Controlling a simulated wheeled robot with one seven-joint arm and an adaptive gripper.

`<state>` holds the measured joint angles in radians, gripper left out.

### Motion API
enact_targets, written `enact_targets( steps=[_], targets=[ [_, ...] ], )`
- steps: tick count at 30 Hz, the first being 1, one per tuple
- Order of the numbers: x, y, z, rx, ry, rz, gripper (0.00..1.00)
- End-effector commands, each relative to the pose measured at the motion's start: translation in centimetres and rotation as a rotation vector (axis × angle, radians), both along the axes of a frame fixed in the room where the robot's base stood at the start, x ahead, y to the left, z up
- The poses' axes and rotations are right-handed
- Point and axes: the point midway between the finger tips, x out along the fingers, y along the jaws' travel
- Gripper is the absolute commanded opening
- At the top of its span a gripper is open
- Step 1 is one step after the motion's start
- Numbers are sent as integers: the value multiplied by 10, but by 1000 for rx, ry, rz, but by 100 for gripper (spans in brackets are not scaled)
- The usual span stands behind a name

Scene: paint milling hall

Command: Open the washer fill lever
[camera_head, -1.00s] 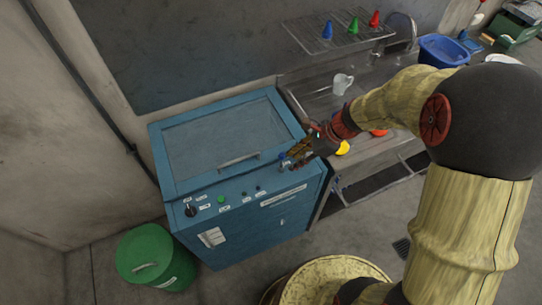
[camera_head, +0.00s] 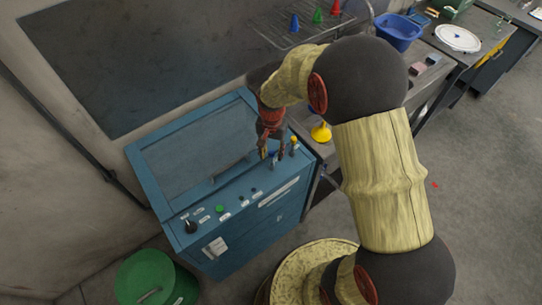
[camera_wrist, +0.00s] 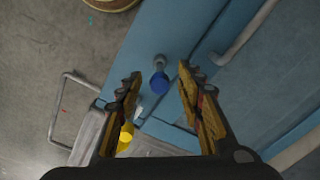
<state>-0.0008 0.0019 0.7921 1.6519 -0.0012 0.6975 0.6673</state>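The blue washer (camera_head: 250,198) has a sloping control panel along its front top edge. A short lever with a blue knob (camera_wrist: 159,82) on a grey stem stands at the panel's right end. In the head view the blue knob (camera_head: 274,156) shows partly between my fingers. A second, yellow-tipped fitting (camera_head: 294,141) stands just right of it. Yellow also shows behind my left finger in the wrist view (camera_wrist: 126,134). My gripper (camera_head: 273,153) is open and points down over the blue knob, which appears between the fingers, apart from both. No label says which is the fill lever.
The panel has a black knob (camera_head: 190,226) and a green button (camera_head: 219,209). A bar handle crosses the lid's front. A yellow funnel (camera_head: 321,132) and a blue basin (camera_head: 397,32) are to the right. A green bin (camera_head: 143,277) stands in front, left.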

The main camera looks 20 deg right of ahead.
Motion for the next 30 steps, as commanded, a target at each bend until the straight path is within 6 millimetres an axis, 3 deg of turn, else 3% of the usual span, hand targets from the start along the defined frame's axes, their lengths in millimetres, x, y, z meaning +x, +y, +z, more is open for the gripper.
enact_targets(
  steps=[6,16,30],
  targets=[
    [1,0,-22,0,-1,-1,38],
    [1,0,-26,1,-2,-2,38],
    [1,0,-26,1,-2,-2,11]
  ],
)
